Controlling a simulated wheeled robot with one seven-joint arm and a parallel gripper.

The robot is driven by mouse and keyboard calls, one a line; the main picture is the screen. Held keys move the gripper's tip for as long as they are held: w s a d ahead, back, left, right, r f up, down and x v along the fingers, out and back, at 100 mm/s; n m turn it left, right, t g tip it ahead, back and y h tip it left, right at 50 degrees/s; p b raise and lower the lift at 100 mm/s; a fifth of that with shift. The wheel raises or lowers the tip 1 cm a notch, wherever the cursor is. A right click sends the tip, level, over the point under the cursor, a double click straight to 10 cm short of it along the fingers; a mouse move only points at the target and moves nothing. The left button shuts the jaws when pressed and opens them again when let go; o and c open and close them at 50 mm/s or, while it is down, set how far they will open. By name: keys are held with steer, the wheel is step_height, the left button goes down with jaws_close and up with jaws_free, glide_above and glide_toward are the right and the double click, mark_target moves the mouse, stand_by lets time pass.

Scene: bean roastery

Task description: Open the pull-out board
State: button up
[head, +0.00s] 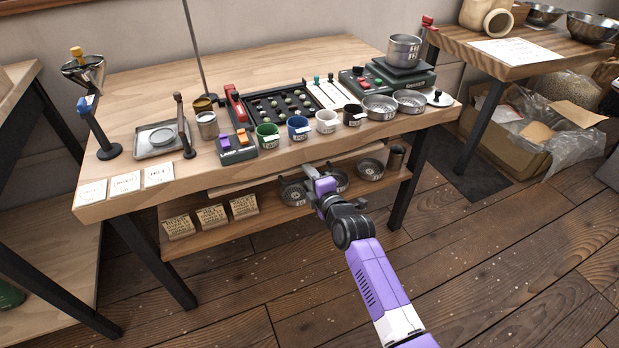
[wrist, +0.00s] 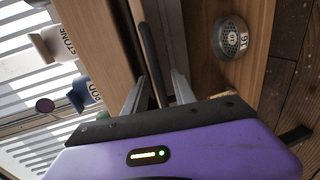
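The pull-out board (head: 240,185) is a pale wooden strip just under the front edge of the workbench top. It seems to stand out only slightly. My gripper (head: 314,177) is at the middle of its front edge. In the wrist view, the board's pale wood (wrist: 171,35) runs down the picture, with a dark bar handle (wrist: 150,60) along it. The two grey fingers of my gripper (wrist: 158,88) are apart, one on each side of the handle. I cannot tell whether either finger touches it.
The workbench top (head: 240,70) carries cups, a bean tray and a scale. The lower shelf (head: 215,238) holds tins (head: 370,168) and labelled blocks (head: 212,217). A black table leg (head: 408,185) stands to the right. The floor in front (head: 480,270) is clear.

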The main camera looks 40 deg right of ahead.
jaws_close()
stand_by(1.4)
